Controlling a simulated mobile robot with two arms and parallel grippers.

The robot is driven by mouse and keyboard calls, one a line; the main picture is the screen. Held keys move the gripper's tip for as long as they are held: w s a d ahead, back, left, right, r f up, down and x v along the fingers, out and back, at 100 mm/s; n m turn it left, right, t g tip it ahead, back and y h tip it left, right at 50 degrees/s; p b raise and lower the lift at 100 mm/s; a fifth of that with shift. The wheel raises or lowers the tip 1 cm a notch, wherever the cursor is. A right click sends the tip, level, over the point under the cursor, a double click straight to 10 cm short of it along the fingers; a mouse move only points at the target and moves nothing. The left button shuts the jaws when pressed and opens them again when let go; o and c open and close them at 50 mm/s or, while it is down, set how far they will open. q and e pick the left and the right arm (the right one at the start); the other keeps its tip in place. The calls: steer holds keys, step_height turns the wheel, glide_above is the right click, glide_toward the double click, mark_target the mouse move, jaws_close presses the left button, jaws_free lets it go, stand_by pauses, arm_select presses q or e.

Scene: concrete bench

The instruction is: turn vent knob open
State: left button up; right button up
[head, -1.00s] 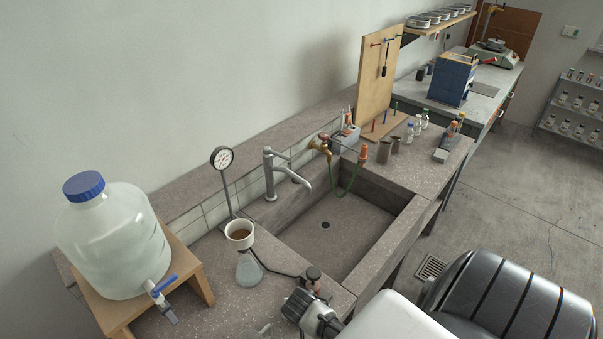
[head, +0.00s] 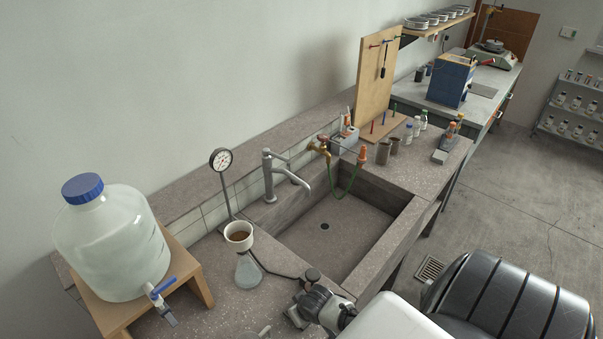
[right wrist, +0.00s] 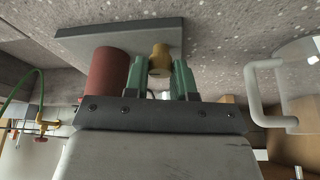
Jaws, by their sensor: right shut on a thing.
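The vent knob (right wrist: 160,56) is a small brass-coloured piece on a grey base plate (right wrist: 90,42) in the right wrist view. My right gripper (right wrist: 160,76) has its green fingers on either side of the knob and is shut on it. A dark red cylinder (right wrist: 106,74) stands on the same plate, beside the fingers. In the head view my right gripper (head: 316,302) is at the front of the bench, just by a dark-topped fitting (head: 313,275) at the end of a black hose. The knob is hidden there by my gripper. My left gripper is not in view.
A filter funnel (head: 238,237) on a glass flask (head: 248,269) stands close to the left, with a dial gauge (head: 221,160) behind. The sink (head: 350,235) is behind my gripper. A large carboy (head: 110,240) stands far left. A glass handle (right wrist: 262,95) is near my wrist.

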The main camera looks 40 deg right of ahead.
steer(key=shift+n, duration=0.3)
steer(key=o, duration=0.9)
steer(key=shift+o, duration=0.2)
steer(key=shift+s+r, duration=0.25)
steer(key=shift+r, duration=0.25)
steer(key=b+v, duration=0.1)
steer(key=v, duration=0.8)
steer(key=shift+r, duration=0.4)
steer(key=shift+s+f, duration=0.1)
steer(key=shift+s, duration=0.05)
